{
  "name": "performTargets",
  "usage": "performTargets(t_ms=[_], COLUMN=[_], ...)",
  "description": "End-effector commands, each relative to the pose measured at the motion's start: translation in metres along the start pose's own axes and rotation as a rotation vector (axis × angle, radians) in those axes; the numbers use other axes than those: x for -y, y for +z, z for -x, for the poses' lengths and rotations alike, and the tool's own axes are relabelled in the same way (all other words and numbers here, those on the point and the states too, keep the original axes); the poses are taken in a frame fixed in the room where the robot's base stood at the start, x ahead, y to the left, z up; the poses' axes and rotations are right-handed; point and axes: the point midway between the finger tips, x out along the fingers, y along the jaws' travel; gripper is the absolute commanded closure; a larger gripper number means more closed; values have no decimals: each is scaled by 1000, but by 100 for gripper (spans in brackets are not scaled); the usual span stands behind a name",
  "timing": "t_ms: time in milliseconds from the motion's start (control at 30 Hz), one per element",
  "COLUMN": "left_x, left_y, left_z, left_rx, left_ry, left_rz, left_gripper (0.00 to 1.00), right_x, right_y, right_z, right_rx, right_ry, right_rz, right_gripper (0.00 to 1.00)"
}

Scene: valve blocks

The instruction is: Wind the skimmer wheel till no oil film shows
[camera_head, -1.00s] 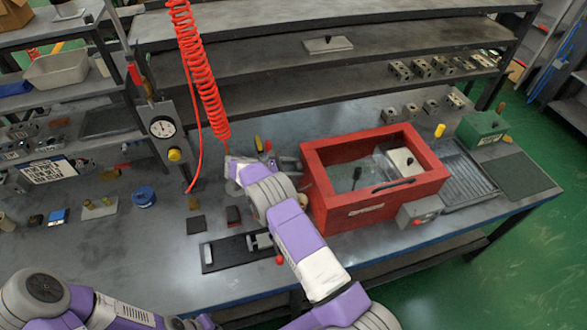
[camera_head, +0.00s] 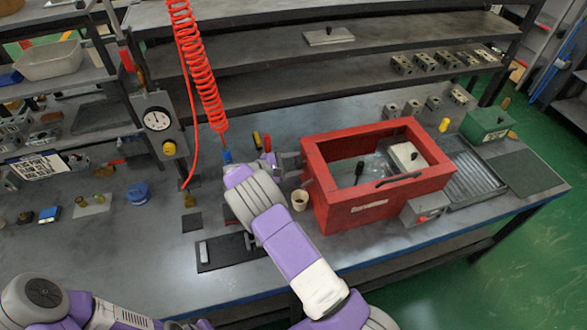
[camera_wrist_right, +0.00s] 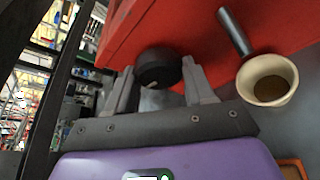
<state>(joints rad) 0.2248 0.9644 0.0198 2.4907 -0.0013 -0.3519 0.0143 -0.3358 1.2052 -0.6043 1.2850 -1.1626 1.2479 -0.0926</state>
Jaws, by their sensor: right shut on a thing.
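The red tank (camera_head: 375,205) stands on the bench, open at the top, with a black-handled item inside. I cannot make out clearly whether oil film lies on its liquid. In the right wrist view, the skimmer wheel is a round black knob (camera_wrist_right: 158,66) on the tank's red side. My right gripper (camera_wrist_right: 160,82) has its fingers on either side of the knob and is shut on it. In the head view this gripper (camera_head: 288,161) is at the tank's left side, where the wheel is hidden. My left gripper is out of view; only its arm shows at lower left.
A cream cup (camera_head: 299,200) stands close by the tank's left side; in the wrist view it holds dark brown liquid, below a dark spout (camera_wrist_right: 236,32). A grey switch box (camera_head: 424,207) sits at the tank's front right. A red coiled hose (camera_head: 197,65) hangs behind my arm.

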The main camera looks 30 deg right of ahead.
Motion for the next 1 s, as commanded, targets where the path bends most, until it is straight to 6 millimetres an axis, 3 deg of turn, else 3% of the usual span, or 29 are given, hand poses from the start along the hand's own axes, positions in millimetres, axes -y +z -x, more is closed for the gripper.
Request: performTargets(t_ms=[33,1000], left_x=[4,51], left_y=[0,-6], left_z=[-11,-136], left_rx=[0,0], left_ry=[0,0], left_rz=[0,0], left_gripper=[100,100], right_x=[3,6], right_y=[-3,-5], right_z=[0,-1], right_rx=[1,-1], right_ry=[20,355], right_rz=[-41,-855], right_gripper=[77,77])
